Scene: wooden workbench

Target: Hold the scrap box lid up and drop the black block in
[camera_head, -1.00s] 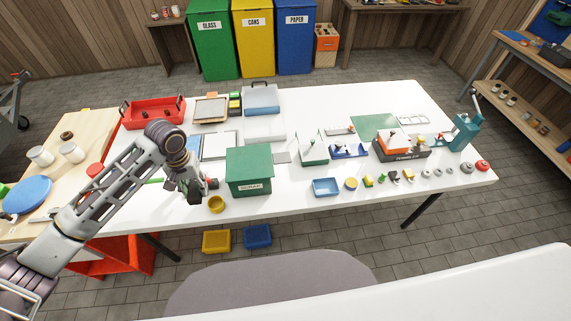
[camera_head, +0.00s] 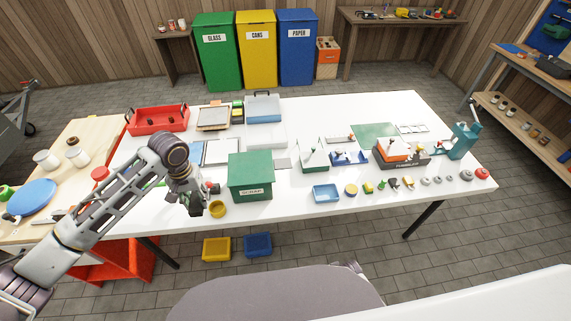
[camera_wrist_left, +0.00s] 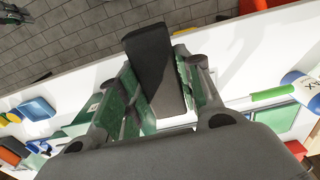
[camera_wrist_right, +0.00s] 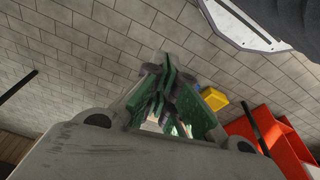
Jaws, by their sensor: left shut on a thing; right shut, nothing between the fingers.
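The green scrap box (camera_head: 250,187) stands on the white workbench, its flat green lid (camera_head: 249,163) down. My left gripper (camera_head: 192,200) is just left of the box, near the bench's front edge. In the left wrist view my left gripper (camera_wrist_left: 168,88) is shut on the black block (camera_wrist_left: 152,55), which sticks out past the fingertips. My right gripper (camera_wrist_right: 168,88) is shut and empty in the right wrist view, over the grey floor. In the head view only a small part of it seems to show at the bottom, beyond the grey seat-like shape.
A blue tray (camera_head: 326,193) and several small parts lie to the right. A red tray (camera_head: 158,120) is at the back left. Yellow (camera_head: 216,249) and blue (camera_head: 257,245) bins are on the floor.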

